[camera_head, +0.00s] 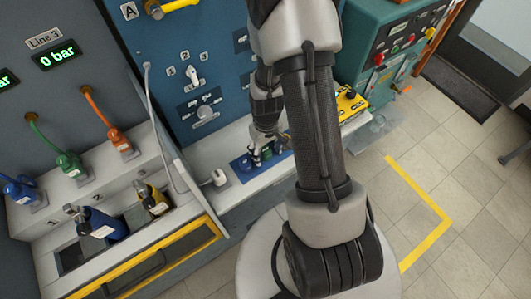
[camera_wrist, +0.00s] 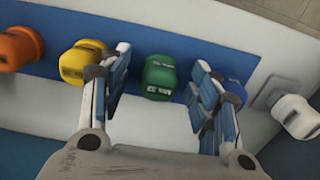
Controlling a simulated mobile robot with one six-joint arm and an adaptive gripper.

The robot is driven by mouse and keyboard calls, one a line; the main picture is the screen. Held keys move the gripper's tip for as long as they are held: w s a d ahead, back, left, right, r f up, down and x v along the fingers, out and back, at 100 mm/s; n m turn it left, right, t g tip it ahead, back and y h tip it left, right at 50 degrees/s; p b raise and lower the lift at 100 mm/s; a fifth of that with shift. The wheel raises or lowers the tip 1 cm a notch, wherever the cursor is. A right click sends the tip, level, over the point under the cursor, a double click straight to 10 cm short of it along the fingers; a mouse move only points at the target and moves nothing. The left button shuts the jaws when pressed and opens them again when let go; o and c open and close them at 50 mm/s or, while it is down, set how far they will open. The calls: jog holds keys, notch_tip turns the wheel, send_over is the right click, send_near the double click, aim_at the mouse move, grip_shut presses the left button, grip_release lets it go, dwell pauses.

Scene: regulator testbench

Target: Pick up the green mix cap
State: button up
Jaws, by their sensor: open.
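The green mix cap (camera_wrist: 159,78) stands on a blue mat (camera_wrist: 210,52) in the middle of the wrist view. My gripper (camera_wrist: 160,68) is open and empty, with one finger on each side of the green cap in the picture. I see gaps between the cap and both fingers; the height difference is hard to tell. In the head view my gripper (camera_head: 265,144) is over the blue mat (camera_head: 241,166) on the bench, and the small caps there are partly hidden by it.
A yellow cap (camera_wrist: 80,63) and an orange cap (camera_wrist: 19,48) are left of the green one. A blue cap (camera_wrist: 235,92) is partly behind my right finger. A white piece (camera_wrist: 296,116) stands at far right. A yellow device (camera_head: 350,103) is on the bench; blue bottle (camera_head: 97,224) left.

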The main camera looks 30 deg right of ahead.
aim_at(266, 150)
jog(key=c, duration=1.1)
jog(key=shift+r, duration=0.1)
notch_tip(266, 150, up, 20)
jog(key=p, duration=0.6)
